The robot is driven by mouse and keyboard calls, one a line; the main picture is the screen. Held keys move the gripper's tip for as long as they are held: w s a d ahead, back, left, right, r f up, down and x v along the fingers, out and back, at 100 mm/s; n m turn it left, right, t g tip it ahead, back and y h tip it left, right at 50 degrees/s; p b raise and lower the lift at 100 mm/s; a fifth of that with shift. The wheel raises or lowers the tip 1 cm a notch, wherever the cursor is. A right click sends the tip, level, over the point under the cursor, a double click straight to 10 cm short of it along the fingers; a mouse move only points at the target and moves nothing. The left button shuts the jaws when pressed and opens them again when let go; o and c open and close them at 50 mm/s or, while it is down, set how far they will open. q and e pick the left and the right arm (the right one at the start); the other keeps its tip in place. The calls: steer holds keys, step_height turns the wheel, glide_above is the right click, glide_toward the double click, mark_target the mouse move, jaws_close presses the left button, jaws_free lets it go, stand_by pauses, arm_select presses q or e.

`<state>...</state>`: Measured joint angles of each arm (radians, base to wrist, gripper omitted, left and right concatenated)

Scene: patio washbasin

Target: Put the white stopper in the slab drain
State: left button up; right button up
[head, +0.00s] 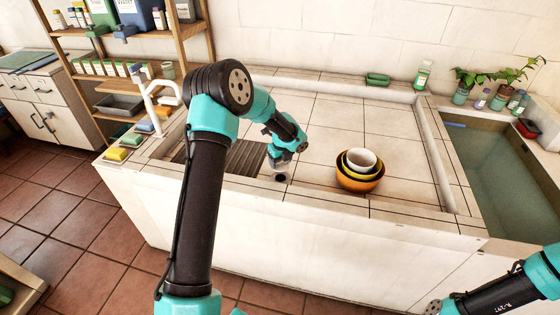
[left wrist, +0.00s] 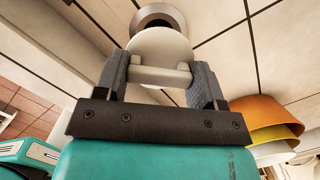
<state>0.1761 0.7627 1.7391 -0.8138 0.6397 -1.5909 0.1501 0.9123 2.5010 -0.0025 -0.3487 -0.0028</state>
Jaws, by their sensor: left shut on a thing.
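The white stopper (left wrist: 158,46) is a round disc with a crossbar grip. My left gripper (left wrist: 160,77) is shut on this crossbar, one grey finger at each end. The slab drain (left wrist: 158,16), a dark hole with a pale metal ring, shows just beyond the stopper in the left wrist view and is partly hidden by it. In the head view the drain (head: 281,178) lies at the slab's front, directly below my left gripper (head: 280,163). The stopper looks held apart from the drain; the exact gap is unclear. My right gripper is out of view.
Nested bowls (head: 360,172) stand right of the drain; the orange and yellow ones also show in the left wrist view (left wrist: 262,118). A dark ribbed grate (head: 238,157) lies left of it. A water-filled basin (head: 495,170) is at right. The slab behind is mostly clear.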

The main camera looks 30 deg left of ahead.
mark_target(281, 167)
arm_select(q)
steer(key=shift+d+f, duration=0.1)
steer(key=shift+f, duration=0.05)
steer(key=shift+f, duration=2.75)
steer(key=shift+f, duration=0.6)
steer(key=o, duration=0.6)
steer(key=shift+o, duration=0.2)
steer(key=shift+s+d+r, duration=0.1)
steer(key=shift+d+r, duration=0.1)
steer(key=shift+r, duration=1.6)
steer(key=shift+s+d+r, duration=0.15)
steer(key=shift+d+r, duration=0.1)
steer(key=shift+r, duration=1.6)
steer(key=shift+s+d+r, duration=0.1)
steer(key=shift+d+r, duration=0.1)
steer(key=shift+r, duration=1.6)
